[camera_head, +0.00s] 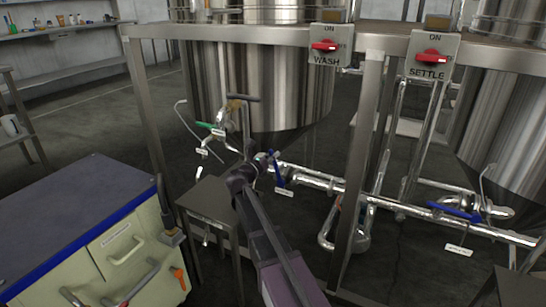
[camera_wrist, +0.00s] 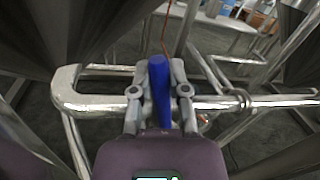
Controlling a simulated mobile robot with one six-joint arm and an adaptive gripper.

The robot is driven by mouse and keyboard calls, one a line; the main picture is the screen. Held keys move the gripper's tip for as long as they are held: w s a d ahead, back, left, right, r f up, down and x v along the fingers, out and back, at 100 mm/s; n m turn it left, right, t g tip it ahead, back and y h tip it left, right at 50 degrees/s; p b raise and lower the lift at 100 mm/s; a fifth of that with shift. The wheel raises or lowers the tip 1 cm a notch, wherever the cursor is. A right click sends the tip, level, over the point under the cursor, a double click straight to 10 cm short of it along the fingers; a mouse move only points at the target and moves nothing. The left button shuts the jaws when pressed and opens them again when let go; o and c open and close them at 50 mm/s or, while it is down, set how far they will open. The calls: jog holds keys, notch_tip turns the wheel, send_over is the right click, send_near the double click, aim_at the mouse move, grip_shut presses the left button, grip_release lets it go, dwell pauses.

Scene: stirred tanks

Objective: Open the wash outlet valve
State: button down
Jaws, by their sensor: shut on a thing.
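The wash outlet valve shows as a blue lever (camera_head: 278,174) at the left end of the steel pipe below the tank marked WASH. My gripper (camera_head: 264,163) is at this lever, with my arm reaching up from below. In the wrist view, the blue lever (camera_wrist: 161,95) stands between the two fingers of my gripper (camera_wrist: 160,72), which are shut on it. There the lever points along the fingers and crosses the horizontal pipe (camera_wrist: 225,102). The valve body is mostly hidden behind the gripper. The small tag under the lever is too small to read.
A second blue lever (camera_head: 455,210) sits along the pipe at the right. A green-handled valve (camera_head: 208,126) and thin bent pipes are left of my gripper. A steel frame post (camera_head: 357,165) stands to the right. A small metal table (camera_head: 212,200) and a drawer cabinet (camera_head: 75,215) stand at left.

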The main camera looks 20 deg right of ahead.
jog(key=c, duration=0.6)
grip_release()
jog(key=shift+s+r, duration=0.1)
jog(key=shift+s, duration=0.05)
jog(key=shift+d, duration=0.1)
